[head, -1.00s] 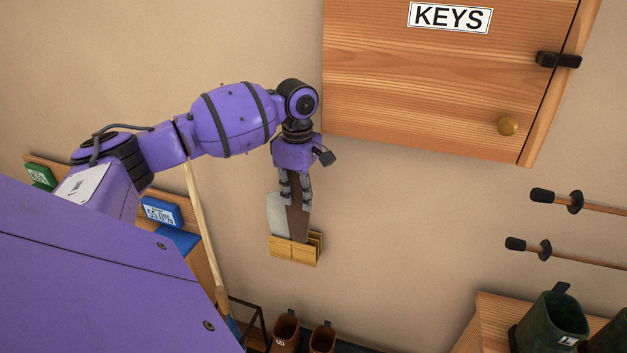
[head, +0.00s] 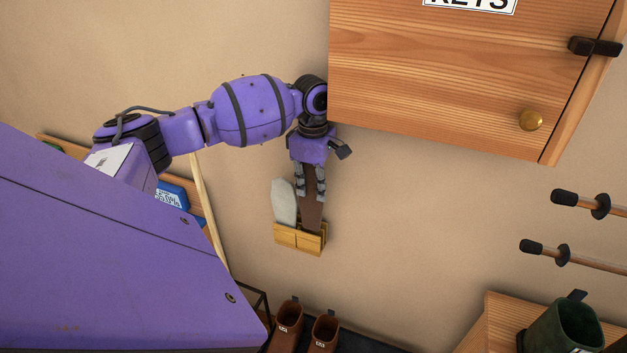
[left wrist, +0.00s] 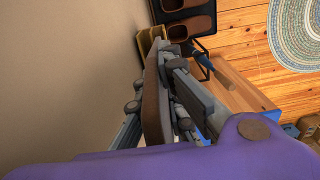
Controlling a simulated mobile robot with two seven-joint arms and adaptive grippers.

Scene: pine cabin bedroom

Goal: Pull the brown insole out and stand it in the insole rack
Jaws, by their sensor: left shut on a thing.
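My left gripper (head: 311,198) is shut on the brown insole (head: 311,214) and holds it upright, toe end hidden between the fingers. The yellow wooden insole rack (head: 286,237) is on the wall just below. The insole's lower end is at the rack's right part; I cannot tell how deep it sits. A pale grey insole (head: 284,200) stands in the rack's left part, beside the brown one. In the left wrist view the brown insole (left wrist: 152,100) runs between the fingers toward the rack (left wrist: 146,42). My right gripper is out of view.
The KEYS cabinet (head: 450,80) juts out above and right of my gripper. Brown boots (head: 288,323) stand below the rack. A green boot (head: 565,325) is at the lower right. The wall right of the rack is bare.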

